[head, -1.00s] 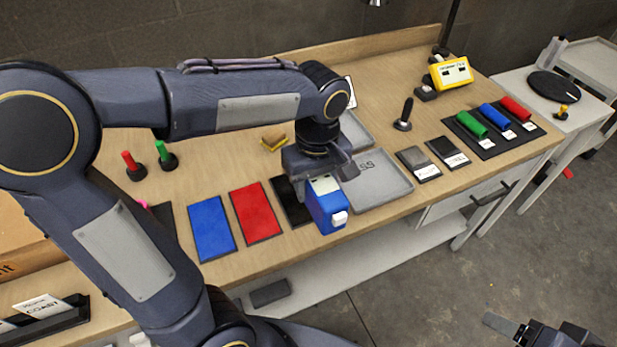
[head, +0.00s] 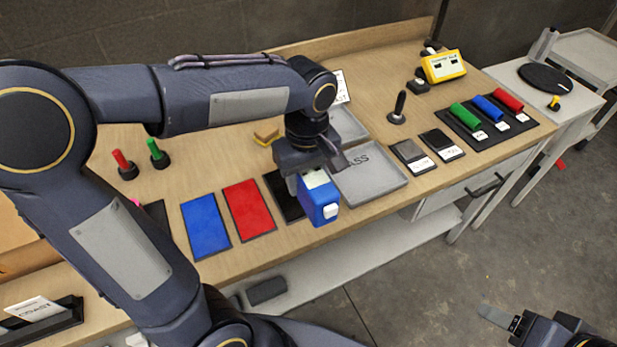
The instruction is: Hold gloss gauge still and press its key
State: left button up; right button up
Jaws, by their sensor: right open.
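The gloss gauge looks to be the blue box (head: 312,203) with a pale top and a white key (head: 331,211) on its near end. It is at the front edge of the bench, beside the black panel. My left gripper (head: 318,174) points down over the gauge's far end, with finger parts on either side. Whether the fingers touch or grip it is hidden by the hand and the angle. My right gripper (head: 500,318) is open and empty at the lower right, over the floor and well away from the gauge; it is partly cut off.
Blue (head: 206,226) and red (head: 248,209) panels lie left of the gauge. A grey tray (head: 370,186) lies close on its right. A sponge (head: 266,136) lies behind. A yellow device (head: 443,66) and coloured rollers stand farther right. The floor before the bench is clear.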

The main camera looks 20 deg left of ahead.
pick_arm(q)
jog(key=shift+w+a+f+b, duration=0.95)
jog(key=shift+w+a+f, duration=0.55)
jog(key=shift+f, duration=0.4)
jog(key=shift+w+a+f+b, duration=1)
jog(key=shift+w+a+f, duration=0.25)
jog(key=shift+a+f, duration=0.55)
jog(key=shift+w+a+f+b, duration=0.95)
jog(key=shift+w+a+f, duration=0.5)
jog(key=shift+f, duration=0.55)
jog(key=shift+a, duration=0.1)
jog(key=shift+s+f, duration=0.15)
jog(key=shift+f, duration=0.25)
dwell(1.5)
